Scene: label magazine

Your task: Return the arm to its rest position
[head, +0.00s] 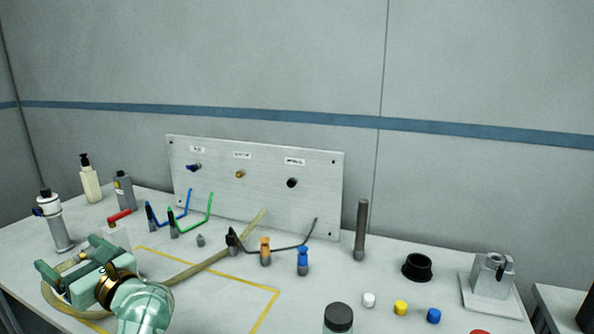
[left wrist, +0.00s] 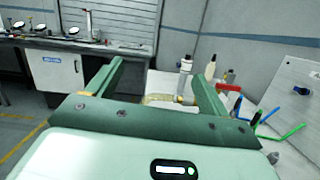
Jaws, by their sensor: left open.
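My left gripper (head: 68,255) is the green one at the lower left of the head view, above the left part of the white bench. Its two fingers are apart and nothing shows between them. In the left wrist view the open fingers (left wrist: 157,78) point away over the bench's end, with a white-capped bottle (left wrist: 186,72) and a pale hose (left wrist: 160,100) beyond them. In the head view the arm and gripper hide part of the hose (head: 195,268) and bench. My right gripper is in neither view.
A metal panel (head: 265,205) with three ports stands at the back. A grey cylinder with a white cap (head: 55,225) and a red-handled valve (head: 118,216) stand close to the gripper. Colored connectors, a dark rod (head: 361,230) and small caps (head: 400,307) stand to the right.

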